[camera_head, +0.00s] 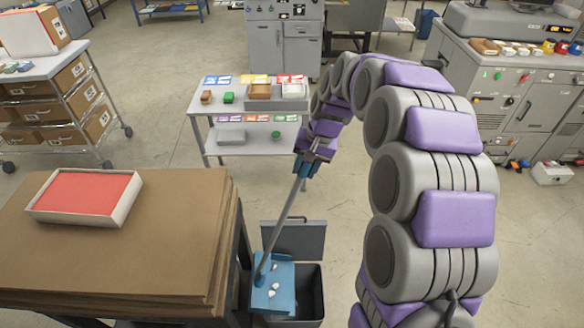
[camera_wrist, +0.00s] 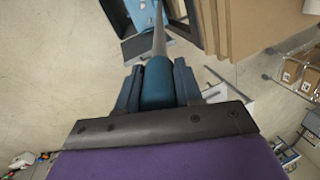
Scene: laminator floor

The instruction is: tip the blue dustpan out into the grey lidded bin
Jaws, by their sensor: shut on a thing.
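The blue dustpan (camera_head: 271,287) hangs at the lower end of its long grey handle, over the dark grey bin (camera_head: 310,300). Several small white scraps (camera_head: 273,290) lie on the pan. The bin's lid (camera_head: 295,239) stands open behind its mouth. My gripper (camera_head: 307,165) is shut on the blue grip at the handle's top. In the wrist view, my gripper (camera_wrist: 158,85) has its jaws on both sides of the blue grip, and the handle runs away from it. The pan covers part of the bin's mouth; whether they touch, I cannot tell.
A stack of brown boards (camera_head: 130,245) with a red-filled tray (camera_head: 85,195) stands close left of the bin. A small grey cart (camera_head: 245,105) with boxes and cards is behind. A grey machine (camera_head: 520,100) stands at right. Floor right of the bin is clear.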

